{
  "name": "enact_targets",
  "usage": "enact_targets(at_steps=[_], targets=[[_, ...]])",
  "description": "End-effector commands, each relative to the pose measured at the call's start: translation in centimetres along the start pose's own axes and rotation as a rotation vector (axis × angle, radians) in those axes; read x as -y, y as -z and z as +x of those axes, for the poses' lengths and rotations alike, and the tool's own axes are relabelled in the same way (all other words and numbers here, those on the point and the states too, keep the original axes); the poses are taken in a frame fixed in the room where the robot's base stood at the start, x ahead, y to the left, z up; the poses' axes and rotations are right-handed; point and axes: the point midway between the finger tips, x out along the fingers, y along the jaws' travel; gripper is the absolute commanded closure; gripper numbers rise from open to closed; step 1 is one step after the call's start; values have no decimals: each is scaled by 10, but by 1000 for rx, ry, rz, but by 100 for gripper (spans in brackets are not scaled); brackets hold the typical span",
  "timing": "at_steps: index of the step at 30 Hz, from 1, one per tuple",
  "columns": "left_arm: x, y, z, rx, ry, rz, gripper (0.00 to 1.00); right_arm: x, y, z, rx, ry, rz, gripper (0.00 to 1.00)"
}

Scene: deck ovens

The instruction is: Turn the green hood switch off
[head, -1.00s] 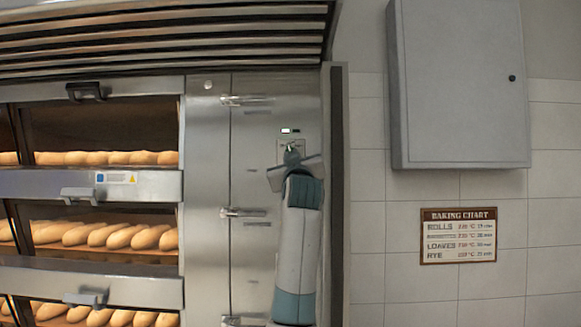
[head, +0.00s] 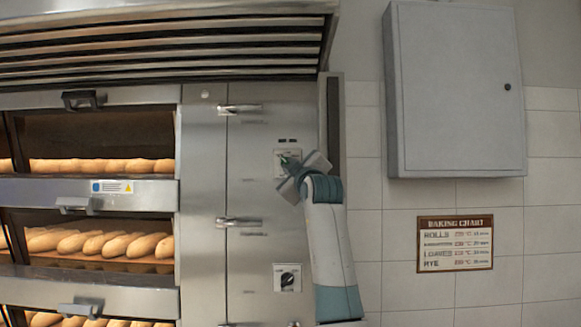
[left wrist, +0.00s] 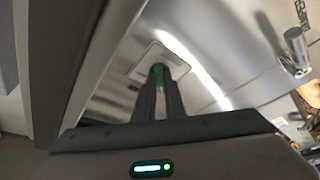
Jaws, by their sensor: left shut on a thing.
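The green hood switch (head: 284,158) is a small green knob on a pale plate on the oven's steel side panel. It also shows in the left wrist view (left wrist: 158,69), between the fingertips. My left gripper (head: 288,163) is at the plate, shut on the knob; its fingers (left wrist: 158,78) hide much of it. The small indicator lights (head: 288,140) above the plate look dark. My right gripper is in neither view.
A black rotary knob (head: 288,279) sits lower on the same panel. Bar handles (head: 240,109) stick out to the left of the switch. The slatted hood (head: 170,45) overhangs above. A grey wall cabinet (head: 455,90) and a baking chart (head: 455,243) are on the right.

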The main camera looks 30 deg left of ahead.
Motion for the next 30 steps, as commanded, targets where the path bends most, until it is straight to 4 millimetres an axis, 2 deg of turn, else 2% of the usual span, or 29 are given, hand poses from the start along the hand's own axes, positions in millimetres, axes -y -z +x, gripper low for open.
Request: enact_targets(at_steps=[6, 7, 9, 22, 26, 30], targets=[[0, 1, 0, -1, 0, -2, 100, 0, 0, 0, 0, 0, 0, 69], [0, 1, 0, -1, 0, -2, 83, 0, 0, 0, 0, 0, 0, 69], [0, 1, 0, -1, 0, -1, 71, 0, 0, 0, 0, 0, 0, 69], [1, 0, -4, -1, -1, -1, 71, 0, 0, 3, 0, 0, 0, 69], [1, -1, -15, -2, -2, -1, 71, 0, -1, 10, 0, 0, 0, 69], [2, -2, -35, -1, -2, -2, 71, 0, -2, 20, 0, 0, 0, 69]])
